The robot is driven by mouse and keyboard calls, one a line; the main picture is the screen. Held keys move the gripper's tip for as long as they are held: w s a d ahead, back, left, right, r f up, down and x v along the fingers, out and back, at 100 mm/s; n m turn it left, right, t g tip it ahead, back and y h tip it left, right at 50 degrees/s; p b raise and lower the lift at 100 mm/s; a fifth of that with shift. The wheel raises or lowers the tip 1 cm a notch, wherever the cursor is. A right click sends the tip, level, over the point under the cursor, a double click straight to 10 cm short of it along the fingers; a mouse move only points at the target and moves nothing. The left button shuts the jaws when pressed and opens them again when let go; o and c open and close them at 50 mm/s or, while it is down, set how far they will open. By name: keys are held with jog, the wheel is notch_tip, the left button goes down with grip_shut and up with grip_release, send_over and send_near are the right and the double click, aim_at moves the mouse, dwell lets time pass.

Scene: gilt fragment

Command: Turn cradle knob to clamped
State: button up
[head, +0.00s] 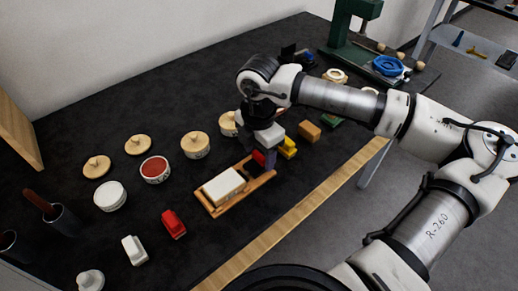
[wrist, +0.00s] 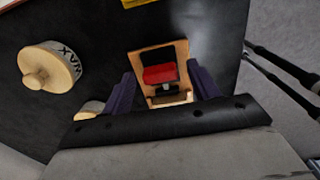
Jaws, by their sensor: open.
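The wooden cradle (head: 212,210) lies on the dark bench mat, with a white block (head: 223,187) in its near-left part. A red knob (head: 258,157) is at its far-right end, partly hidden by my gripper (head: 268,160). In the wrist view the cradle (wrist: 150,57) shows end-on, with the red knob (wrist: 160,74) seen between the two purple fingers of my gripper (wrist: 162,76). The fingers are apart, one on each side of the knob, with gaps. I cannot tell whether they reach down to its height. The knob's setting cannot be read.
A yellow block (head: 288,148) and a tan block (head: 309,131) stand right of my gripper. A red block (head: 173,224) and a white block (head: 134,250) lie in front.

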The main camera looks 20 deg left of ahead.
jog(key=c, duration=1)
jog(key=shift+f, duration=0.1)
